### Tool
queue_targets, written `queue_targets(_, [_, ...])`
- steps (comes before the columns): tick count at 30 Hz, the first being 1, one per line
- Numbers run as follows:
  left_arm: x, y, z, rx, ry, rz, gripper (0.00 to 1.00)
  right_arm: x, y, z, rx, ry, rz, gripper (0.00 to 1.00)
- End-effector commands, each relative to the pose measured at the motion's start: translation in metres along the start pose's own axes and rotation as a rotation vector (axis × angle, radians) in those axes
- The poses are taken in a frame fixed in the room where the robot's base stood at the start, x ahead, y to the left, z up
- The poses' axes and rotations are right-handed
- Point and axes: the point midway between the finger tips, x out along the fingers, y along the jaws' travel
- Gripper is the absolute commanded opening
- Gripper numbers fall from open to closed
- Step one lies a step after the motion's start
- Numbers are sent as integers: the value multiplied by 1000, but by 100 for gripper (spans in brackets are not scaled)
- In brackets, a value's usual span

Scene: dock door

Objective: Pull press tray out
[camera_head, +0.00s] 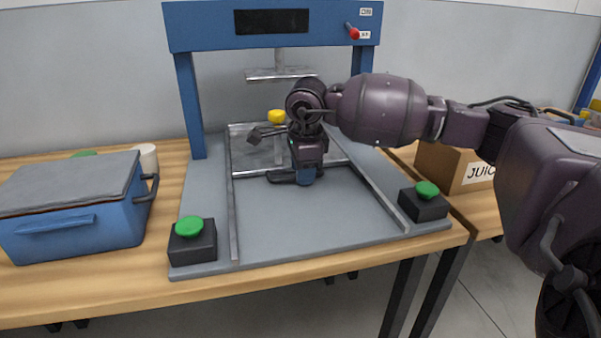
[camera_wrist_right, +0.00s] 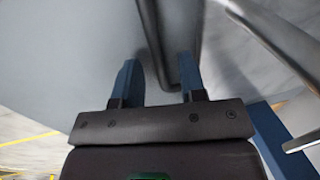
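The press tray (camera_head: 246,172) is a shallow grey tray with a pale metal rim. It lies between the two rails, under the press head in the head view. A dark bar handle (camera_head: 282,178) is at its front edge. My right gripper (camera_head: 306,178) points down at this handle and hides part of it. In the right wrist view the two blue fingers (camera_wrist_right: 157,78) stand apart with the dark handle bar (camera_wrist_right: 153,38) between them; a gap shows beside the bar. A yellow-topped piece (camera_head: 277,117) stands in the tray, partly behind my arm. My left gripper is out of view.
The blue press frame (camera_head: 193,110) stands over the base plate (camera_head: 300,220), whose front is clear between the rails. Black boxes with green buttons (camera_head: 193,242) (camera_head: 424,207) sit at its front corners. A blue lidded box (camera_head: 75,225) is left; a juice carton box (camera_head: 452,168) is right.

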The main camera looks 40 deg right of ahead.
Motion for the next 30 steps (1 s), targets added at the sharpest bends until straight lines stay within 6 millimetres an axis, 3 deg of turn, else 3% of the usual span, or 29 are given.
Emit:
queue_targets(10, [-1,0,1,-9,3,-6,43,3,0,0,1,-1,-1,38])
queue_targets(18, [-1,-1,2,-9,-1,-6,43,3,0,0,1,-1,-1,0])
queue_targets(30, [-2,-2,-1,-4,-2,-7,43,1,4,0,1,-1,-1,0])
